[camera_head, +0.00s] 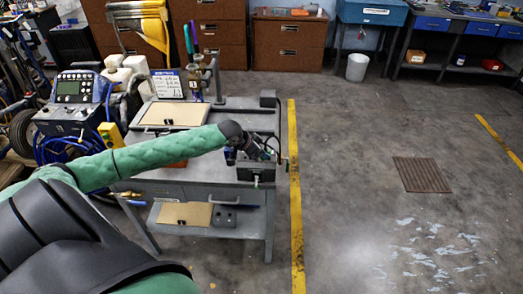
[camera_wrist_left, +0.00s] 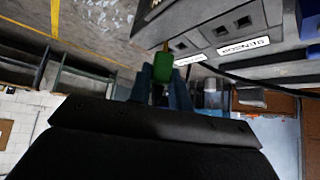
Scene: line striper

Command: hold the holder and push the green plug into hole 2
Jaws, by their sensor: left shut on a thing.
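My left gripper (camera_head: 277,154) reaches over the right end of the grey workbench, next to a dark box that looks like the holder (camera_head: 256,172). In the left wrist view the gripper's fingers (camera_wrist_left: 162,90) are shut on the green plug (camera_wrist_left: 163,67). A thin orange tip stands out from the plug towards the grey holder (camera_wrist_left: 205,38). The holder's face has several dark square holes and white labels. The plug is just beside this face; I cannot tell whether its tip touches it, or which hole is number 2. My right gripper is not in view.
The workbench (camera_head: 205,172) carries a tan board (camera_head: 173,114), a post with bottles and a sign. Its lower shelf (camera_head: 165,214) holds another board and a small grey block. A dark cable crosses near the holder in the wrist view.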

